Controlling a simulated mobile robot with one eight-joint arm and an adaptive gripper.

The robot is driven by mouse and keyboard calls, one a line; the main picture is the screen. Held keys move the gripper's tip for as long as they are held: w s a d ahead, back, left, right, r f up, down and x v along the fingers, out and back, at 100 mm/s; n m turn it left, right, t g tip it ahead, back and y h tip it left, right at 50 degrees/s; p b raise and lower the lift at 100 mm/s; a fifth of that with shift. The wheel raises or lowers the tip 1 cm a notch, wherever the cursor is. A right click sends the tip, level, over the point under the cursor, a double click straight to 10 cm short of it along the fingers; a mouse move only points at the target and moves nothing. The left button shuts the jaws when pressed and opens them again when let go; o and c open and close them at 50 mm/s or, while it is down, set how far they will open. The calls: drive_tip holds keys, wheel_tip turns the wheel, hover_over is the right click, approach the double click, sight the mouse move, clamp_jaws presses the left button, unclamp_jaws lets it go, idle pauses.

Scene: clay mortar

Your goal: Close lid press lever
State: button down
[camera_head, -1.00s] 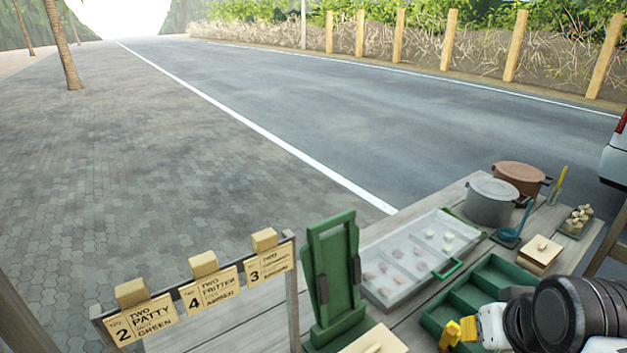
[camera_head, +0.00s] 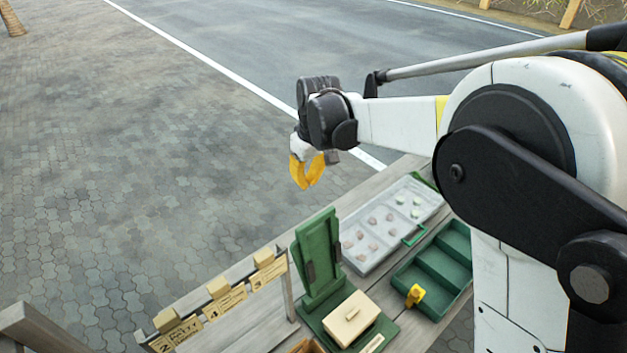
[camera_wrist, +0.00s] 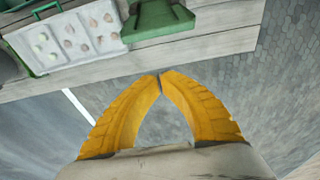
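The green press (camera_head: 317,255) stands on the table with its tall lid panel upright, tilted a little back, above a green base (camera_head: 378,334). A pale wooden block with a small knob (camera_head: 351,318) sits on the base in front of the panel. My gripper (camera_head: 306,184) hangs in the air behind the press, past the table's far edge, with its yellow fingers pointing down. In the wrist view the fingertips (camera_wrist: 160,76) meet with nothing between them. A green part, probably the back of the press (camera_wrist: 155,18), shows at the top of that view. I cannot tell the lever apart.
A clear-lidded tray of small pieces (camera_head: 345,264) lies right of the press. A green compartment tray (camera_head: 401,284) with a yellow item (camera_head: 415,295) is farther right. A rack of wooden order tags (camera_head: 224,300) stands at the left. Open air lies beyond the table's far edge.

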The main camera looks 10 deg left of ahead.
wheel_tip(320, 180, down, 10)
drive_tip(key=s, duration=0.1)
drive_tip(key=shift+s+d+r, duration=0.15)
drive_tip(key=shift+d+r, duration=0.05)
drive_tip(key=shift+d, duration=0.2)
drive_tip(key=shift+d, duration=0.15)
idle(0.4)
